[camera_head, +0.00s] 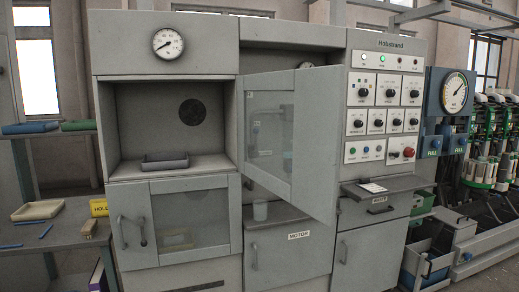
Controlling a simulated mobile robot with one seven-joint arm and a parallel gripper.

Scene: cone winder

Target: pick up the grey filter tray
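The grey filter tray (165,160) is a small, shallow, dark grey tray. It sits upright on the floor of the open left bay (126,172) of the grey machine cabinet, near the bay's front edge. The tray looks empty from this angle, though its inside is only partly visible. A round dark vent (192,112) is in the bay's back wall behind it. No part of my arm or gripper shows in this view.
A windowed door (312,150) stands swung open just right of the bay, jutting forward. A closed windowed door (189,210) is below the bay. A side table (60,238) at left holds a cream tray (38,210). A control panel (386,115) is at right.

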